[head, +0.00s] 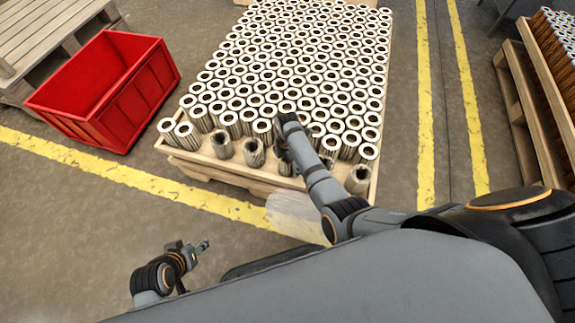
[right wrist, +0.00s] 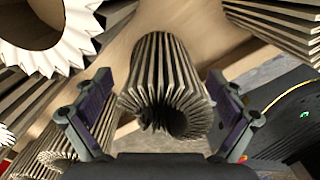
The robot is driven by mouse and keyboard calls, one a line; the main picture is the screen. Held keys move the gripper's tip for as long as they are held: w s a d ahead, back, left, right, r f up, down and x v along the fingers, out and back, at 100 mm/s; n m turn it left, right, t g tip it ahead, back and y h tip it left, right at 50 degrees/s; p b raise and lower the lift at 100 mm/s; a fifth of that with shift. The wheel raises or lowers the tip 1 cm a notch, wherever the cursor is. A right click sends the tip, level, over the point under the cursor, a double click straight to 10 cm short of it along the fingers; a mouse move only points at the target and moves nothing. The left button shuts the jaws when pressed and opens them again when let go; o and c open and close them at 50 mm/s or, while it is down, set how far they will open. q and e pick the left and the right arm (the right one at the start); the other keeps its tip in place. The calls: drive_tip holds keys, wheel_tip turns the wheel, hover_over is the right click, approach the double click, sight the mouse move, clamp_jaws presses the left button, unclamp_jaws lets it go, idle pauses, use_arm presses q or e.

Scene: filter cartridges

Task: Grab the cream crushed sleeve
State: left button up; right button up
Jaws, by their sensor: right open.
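In the right wrist view a cream-grey pleated sleeve (right wrist: 165,75) has a dented, uneven open end facing the camera. It lies between the two fingers of my right gripper (right wrist: 165,115), which is open, with a gap on both sides. In the head view my right gripper (head: 284,148) is over the front row of the pallet and partly hides a capless sleeve (head: 286,167) there. Other capless sleeves stand in the front row, at the left (head: 221,144), beside it (head: 254,153) and at the right corner (head: 358,180). My left gripper (head: 202,246) is low at the left, away from the pallet.
Many white-capped cartridges (head: 300,60) stand close together on the wooden pallet (head: 205,166). In the right wrist view a white-capped cartridge (right wrist: 75,45) is close at the upper left. A red crate (head: 110,95) stands left of the pallet. Floor is clear in front.

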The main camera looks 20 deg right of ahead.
drive_tip(key=c, duration=1.2)
drive_tip(key=shift+r, duration=0.2)
wheel_tip(320, 180, up, 4)
drive_tip(key=p, duration=0.3)
drive_tip(key=shift+s, duration=0.15)
use_arm(q)
wheel_tip(320, 180, up, 8)
drive_tip(key=s+a+g+y+p, duration=0.1)
drive_tip(key=s+a+g+p, duration=0.15)
drive_tip(key=g+p, duration=0.2)
wheel_tip(320, 180, down, 13)
drive_tip(key=a+p, duration=0.3)
drive_tip(key=shift+w+r+t+y, duration=0.15)
drive_tip(key=shift+t+y, duration=0.25)
drive_tip(key=shift+t, duration=0.05)
use_arm(e)
drive_tip(key=s+d+r, duration=0.6)
drive_tip(key=s+r, duration=0.2)
drive_tip(key=s, duration=0.4)
drive_tip(key=shift+s+r, duration=0.15)
drive_tip(key=shift+r, duration=0.15)
